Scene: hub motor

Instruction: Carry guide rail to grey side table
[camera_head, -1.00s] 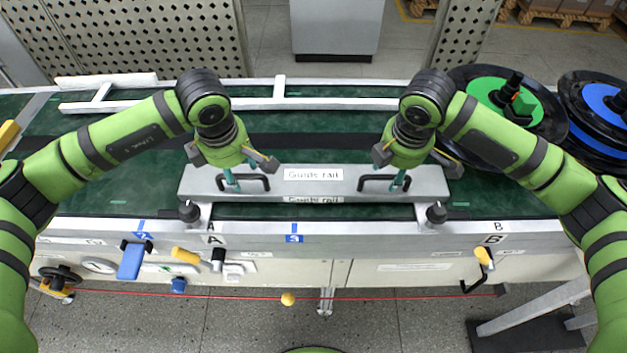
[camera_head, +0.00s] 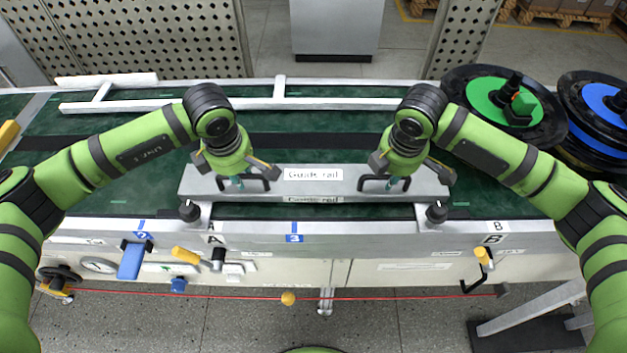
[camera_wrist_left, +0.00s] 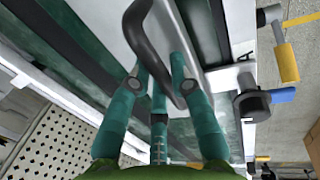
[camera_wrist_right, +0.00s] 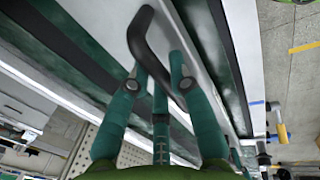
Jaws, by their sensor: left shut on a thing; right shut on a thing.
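The guide rail (camera_head: 313,187) is a grey metal bar with a white "Guide rail" label and two black handles. It lies along the near side of the green conveyor in the head view. My left gripper (camera_head: 240,182) is shut on the rail's left handle (camera_wrist_left: 152,45); in the left wrist view its teal fingers (camera_wrist_left: 162,85) sit on both sides of the handle. My right gripper (camera_head: 396,183) is shut on the right handle (camera_wrist_right: 152,50), with its fingers (camera_wrist_right: 160,85) around it in the right wrist view. The grey side table cannot be made out for certain.
The conveyor's front frame (camera_head: 350,238) carries black knobs (camera_head: 189,210) and (camera_head: 437,213), and yellow-handled levers (camera_head: 186,255). Reels with green (camera_head: 503,100) and blue (camera_head: 603,104) discs stand at right. A grey cabinet (camera_head: 337,28) stands behind the conveyor.

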